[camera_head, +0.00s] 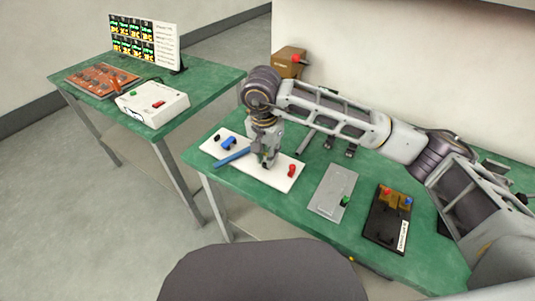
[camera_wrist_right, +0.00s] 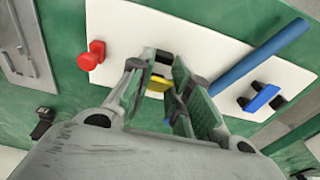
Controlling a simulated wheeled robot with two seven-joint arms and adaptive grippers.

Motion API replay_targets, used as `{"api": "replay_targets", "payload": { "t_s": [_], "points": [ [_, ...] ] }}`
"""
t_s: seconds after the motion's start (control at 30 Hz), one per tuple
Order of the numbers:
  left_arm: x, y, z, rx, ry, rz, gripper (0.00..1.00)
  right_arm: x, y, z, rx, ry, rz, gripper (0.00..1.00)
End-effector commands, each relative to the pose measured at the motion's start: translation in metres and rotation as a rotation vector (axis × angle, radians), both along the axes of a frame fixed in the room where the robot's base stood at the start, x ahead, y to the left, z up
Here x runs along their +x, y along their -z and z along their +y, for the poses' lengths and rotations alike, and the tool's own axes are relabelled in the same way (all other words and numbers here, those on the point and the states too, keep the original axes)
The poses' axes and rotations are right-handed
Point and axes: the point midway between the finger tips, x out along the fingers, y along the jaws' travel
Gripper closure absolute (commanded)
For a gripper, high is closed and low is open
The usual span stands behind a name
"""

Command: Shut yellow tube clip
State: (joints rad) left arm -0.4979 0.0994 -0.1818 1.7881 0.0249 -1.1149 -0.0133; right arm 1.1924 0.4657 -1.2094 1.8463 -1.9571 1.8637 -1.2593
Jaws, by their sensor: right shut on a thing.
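The white board (camera_head: 276,179) lies on the green table. It also shows in the right wrist view (camera_wrist_right: 125,22). My right gripper (camera_head: 266,160) points down over its middle. In the right wrist view the yellow clip (camera_wrist_right: 158,83) shows between the fingers of that gripper (camera_wrist_right: 160,72), which is shut on it; the fingers hide part of it. A blue tube (camera_head: 232,158) lies beside the gripper, also seen in the right wrist view (camera_wrist_right: 255,58). Whether the clip's latch is down cannot be seen. My left gripper is out of view.
A red clip (camera_head: 292,171) and a blue clip (camera_head: 229,141) sit on the board at either side. A grey plate (camera_head: 333,187) and a black fixture (camera_head: 388,218) lie to the right. A brown box (camera_head: 289,62) stands behind. A second table (camera_head: 200,76) holds a white box (camera_head: 152,102).

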Motion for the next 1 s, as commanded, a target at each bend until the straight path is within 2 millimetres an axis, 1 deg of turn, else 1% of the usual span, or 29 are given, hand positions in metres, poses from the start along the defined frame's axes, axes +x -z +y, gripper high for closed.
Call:
{"api": "replay_targets", "payload": {
  "t_s": [0.1, 0.13, 0.27, 0.3, 0.67, 0.87, 1.0],
  "points": [
    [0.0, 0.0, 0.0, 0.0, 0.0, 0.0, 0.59, 0.001, -0.001, 0.0, 0.001, 0.001, -0.002, 1.0],
    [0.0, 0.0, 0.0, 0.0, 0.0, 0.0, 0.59, 0.001, -0.001, 0.0, 0.001, 0.001, -0.002, 0.77],
    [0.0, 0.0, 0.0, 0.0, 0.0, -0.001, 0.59, 0.001, -0.001, 0.0, 0.002, 0.001, -0.001, 0.6],
    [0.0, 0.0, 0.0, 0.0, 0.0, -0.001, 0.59, 0.0, -0.001, 0.0, 0.001, 0.001, -0.001, 0.59],
    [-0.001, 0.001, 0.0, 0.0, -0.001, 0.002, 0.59, 0.0, -0.002, 0.0, 0.0, 0.0, 0.0, 0.59],
    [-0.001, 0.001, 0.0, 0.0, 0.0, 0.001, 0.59, 0.0, -0.012, 0.001, 0.002, 0.0, -0.001, 0.59],
    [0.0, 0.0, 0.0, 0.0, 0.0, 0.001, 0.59, -0.001, -0.027, 0.002, 0.001, 0.0, -0.003, 0.59]
  ]
}}
